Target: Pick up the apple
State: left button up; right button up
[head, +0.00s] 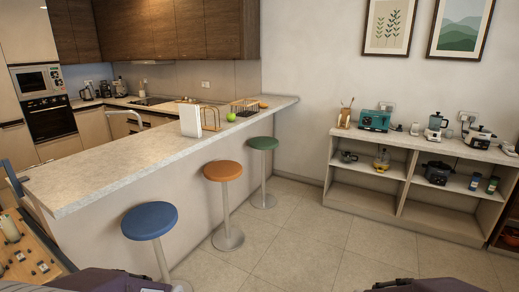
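A small, round, bright green thing, which looks like the apple (231,117), sits on the pale counter (130,162), far from me. It is on the far part of the counter, beside a wire rack (211,117). It is too small to make out in detail. Neither gripper shows in the head view. Only dark parts of my own arms show at the bottom edge, well away from the apple.
Blue (149,220), orange (222,171) and green (262,143) stools stand along the counter's near side. A white upright block (190,120) stands left of the rack. A low shelf unit (400,205) with appliances lines the right wall. The tiled floor (300,235) between is clear.

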aim_at(230, 117)
jog(key=i, duration=3.45)
